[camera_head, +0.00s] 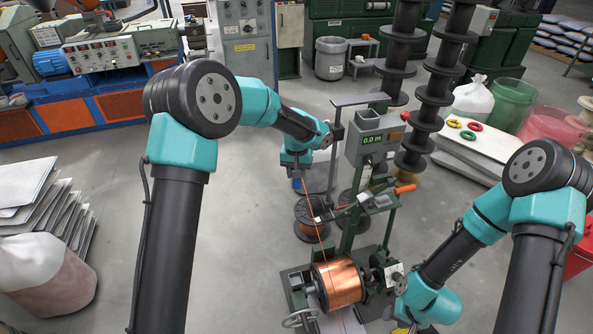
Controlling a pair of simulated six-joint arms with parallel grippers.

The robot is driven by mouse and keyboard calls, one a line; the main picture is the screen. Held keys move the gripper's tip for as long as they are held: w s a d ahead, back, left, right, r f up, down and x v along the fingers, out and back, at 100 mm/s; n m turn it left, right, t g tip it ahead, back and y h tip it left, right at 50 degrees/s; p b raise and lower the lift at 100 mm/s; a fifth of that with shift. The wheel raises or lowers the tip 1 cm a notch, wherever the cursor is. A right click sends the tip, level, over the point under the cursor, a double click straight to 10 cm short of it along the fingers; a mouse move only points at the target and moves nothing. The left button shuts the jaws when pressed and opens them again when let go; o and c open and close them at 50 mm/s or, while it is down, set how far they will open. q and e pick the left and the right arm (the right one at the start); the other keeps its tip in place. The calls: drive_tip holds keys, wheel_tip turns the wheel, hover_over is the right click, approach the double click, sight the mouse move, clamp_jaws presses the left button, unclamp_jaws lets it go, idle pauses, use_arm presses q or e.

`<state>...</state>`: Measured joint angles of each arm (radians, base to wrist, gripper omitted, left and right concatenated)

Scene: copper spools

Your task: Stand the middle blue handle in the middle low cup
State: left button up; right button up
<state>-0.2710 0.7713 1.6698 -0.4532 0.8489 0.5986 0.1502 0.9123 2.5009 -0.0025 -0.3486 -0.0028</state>
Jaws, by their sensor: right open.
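I cannot make out a blue handle or a low cup in the head view. My right gripper (393,276) is open at the lower right, beside the right end of a copper-wound spool (341,283) on the winding stand; its fingertips are small and hard to see. My left arm reaches over to the back of the stand.
A green stand holds a grey meter box (375,139) and an orange lever grip (405,189). Tall dark spool stacks (433,110) rise behind it. Stacked sheets (45,205) lie at left. Grey floor (240,250) between is clear.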

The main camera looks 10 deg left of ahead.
use_arm(q)
drive_tip(key=s+f, duration=0.2)
drive_tip(key=f, duration=1.4)
drive_tip(key=s+f, duration=0.3)
drive_tip(key=f, duration=1.3)
drive_tip(key=s+d+f, duration=0.1)
drive_tip(key=s+f, duration=0.1)
drive_tip(key=f, duration=1.5)
drive_tip(key=shift+s, duration=0.25)
idle(4.1)
